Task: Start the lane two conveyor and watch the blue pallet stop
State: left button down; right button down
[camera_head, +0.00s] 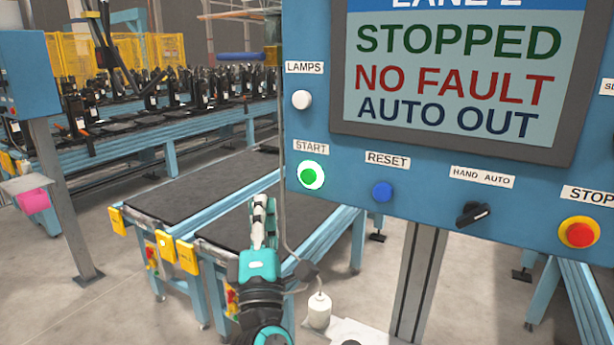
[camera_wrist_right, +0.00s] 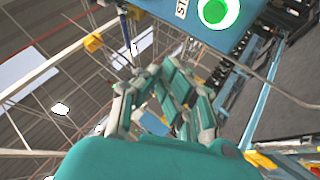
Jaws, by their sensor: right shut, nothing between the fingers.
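The lane 2 control panel (camera_head: 435,190) is blue, and its screen (camera_head: 458,75) reads STOPPED, NO FAULT, AUTO OUT. The START button (camera_head: 311,175) is lit green at the panel's lower left; it also shows in the right wrist view (camera_wrist_right: 217,11). My right gripper (camera_head: 264,203) is shut and empty, below and left of the START button and apart from it. The dark-topped conveyor (camera_head: 190,190) with light blue rails lies behind the gripper. I cannot make out a blue pallet. My left gripper is not in view.
The panel also has a white lamps button (camera_head: 302,100), blue RESET button (camera_head: 382,191), black HAND/AUTO switch (camera_head: 473,213) and red STOP button (camera_head: 580,233). A loaded conveyor line (camera_head: 130,150) runs behind. A post with a blue box (camera_head: 28,75) stands at left.

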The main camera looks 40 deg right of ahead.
aim_at(308, 177)
jog(key=shift+s+d+r, duration=0.1)
jog(key=shift+s+r, duration=0.15)
jog(key=shift+r, duration=0.15)
jog(key=shift+w+d+p, duration=0.1)
jog(key=shift+w+d, duration=0.5)
jog(key=shift+d, duration=0.75)
jog(key=shift+w+d+p, duration=0.1)
jog(key=shift+w+d, duration=0.45)
jog(key=shift+d, duration=0.8)
jog(key=shift+w+d+p, duration=0.1)
jog(key=shift+w+d, duration=0.5)
jog(key=shift+d, duration=0.75)
jog(key=shift+d, duration=0.15)
jog(key=shift+w+d, duration=0.15)
jog(key=shift+d, duration=0.1)
